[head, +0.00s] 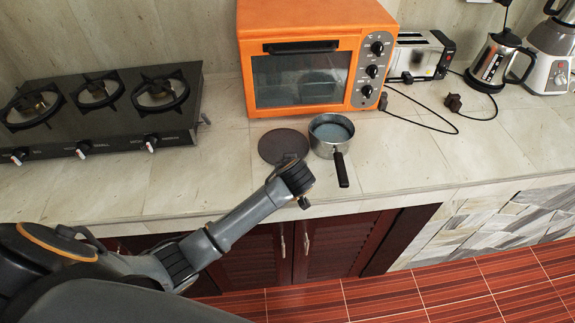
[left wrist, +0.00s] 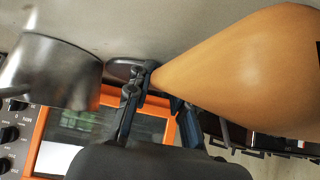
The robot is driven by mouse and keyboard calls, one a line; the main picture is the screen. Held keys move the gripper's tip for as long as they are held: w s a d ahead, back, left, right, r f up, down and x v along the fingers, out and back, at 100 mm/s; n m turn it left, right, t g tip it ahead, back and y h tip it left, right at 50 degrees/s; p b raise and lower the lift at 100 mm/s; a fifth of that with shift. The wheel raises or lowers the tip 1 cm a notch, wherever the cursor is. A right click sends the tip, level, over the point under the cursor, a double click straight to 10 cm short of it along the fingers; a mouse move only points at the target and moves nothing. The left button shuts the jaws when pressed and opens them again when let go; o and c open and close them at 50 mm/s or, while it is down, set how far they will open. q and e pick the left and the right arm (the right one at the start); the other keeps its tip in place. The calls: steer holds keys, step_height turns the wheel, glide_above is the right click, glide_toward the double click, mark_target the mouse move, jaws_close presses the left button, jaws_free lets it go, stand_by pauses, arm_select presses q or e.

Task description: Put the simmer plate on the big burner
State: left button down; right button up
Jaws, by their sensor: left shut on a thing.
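The simmer plate (head: 284,146) is a flat dark round disc at the counter, in front of the oven's left part. My left gripper (head: 291,161) is at its near edge. In the left wrist view the fingers (left wrist: 148,82) are shut on the narrow end of a tan, wood-like handle (left wrist: 235,68), beside the dark plate's edge (left wrist: 122,68). My wrist hides this handle in the head view. The black stove (head: 100,110) at the left has three burners. The right burner (head: 160,92) and left burner (head: 33,105) look larger than the middle one (head: 98,90).
A metal saucepan (head: 323,148) stands just right of the plate, its black handle towards the front edge; it is also in the left wrist view (left wrist: 50,72). The orange oven (head: 275,18) stands behind. Counter between stove and plate is clear. A toaster (head: 416,57) and kettle (head: 492,65) stand right.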

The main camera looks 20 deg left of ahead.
arm_select(q)
steer(key=shift+f, duration=0.1)
steer(key=c, duration=1.2)
jaws_free()
steer(key=shift+o, duration=0.2)
